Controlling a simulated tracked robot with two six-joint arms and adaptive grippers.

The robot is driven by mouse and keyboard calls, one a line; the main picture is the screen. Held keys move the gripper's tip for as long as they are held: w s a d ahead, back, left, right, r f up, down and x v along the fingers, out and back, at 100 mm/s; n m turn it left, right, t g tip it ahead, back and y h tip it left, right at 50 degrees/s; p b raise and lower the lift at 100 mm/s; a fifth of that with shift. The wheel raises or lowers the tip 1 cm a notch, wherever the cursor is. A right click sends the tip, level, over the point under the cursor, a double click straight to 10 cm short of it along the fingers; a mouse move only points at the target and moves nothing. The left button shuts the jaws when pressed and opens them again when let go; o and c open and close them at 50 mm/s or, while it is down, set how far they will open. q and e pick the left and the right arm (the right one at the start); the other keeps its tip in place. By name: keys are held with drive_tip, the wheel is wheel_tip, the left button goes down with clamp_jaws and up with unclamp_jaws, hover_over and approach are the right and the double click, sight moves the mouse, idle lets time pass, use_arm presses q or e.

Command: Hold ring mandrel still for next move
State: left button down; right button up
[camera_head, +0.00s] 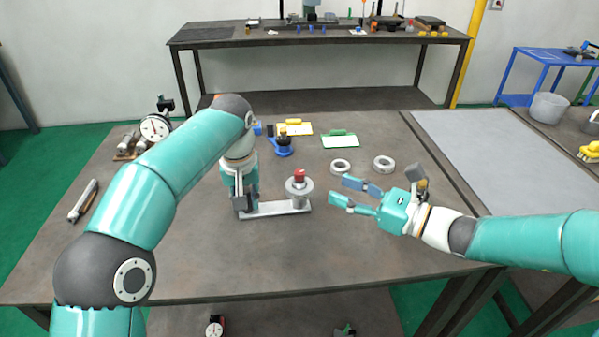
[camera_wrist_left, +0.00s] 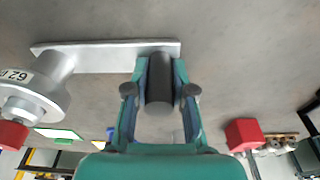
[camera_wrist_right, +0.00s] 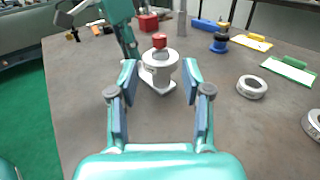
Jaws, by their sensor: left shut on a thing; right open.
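The ring mandrel (camera_head: 299,186) is a grey stepped round piece with a red top, upright at the right end of a flat metal bar (camera_head: 275,208). It also shows in the left wrist view (camera_wrist_left: 38,84), with printed digits on its side, and in the right wrist view (camera_wrist_right: 159,64). My left gripper (camera_head: 242,200) is shut on a dark upright handle (camera_wrist_left: 160,82) at the bar's other end; its fingers flank the handle. My right gripper (camera_head: 341,191) is open and empty, right of the mandrel and apart from it, with its fingers pointing toward it.
Two loose grey rings (camera_head: 341,167) (camera_head: 384,163) lie behind my right gripper. A blue-based fixture (camera_head: 283,146), a yellow clipboard (camera_head: 296,128) and a green one (camera_head: 340,141) lie farther back. A dial gauge (camera_head: 155,127) stands at left. The front of the table is clear.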

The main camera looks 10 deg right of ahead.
sight(299, 171)
drive_tip(key=x, duration=1.1)
clamp_jaws()
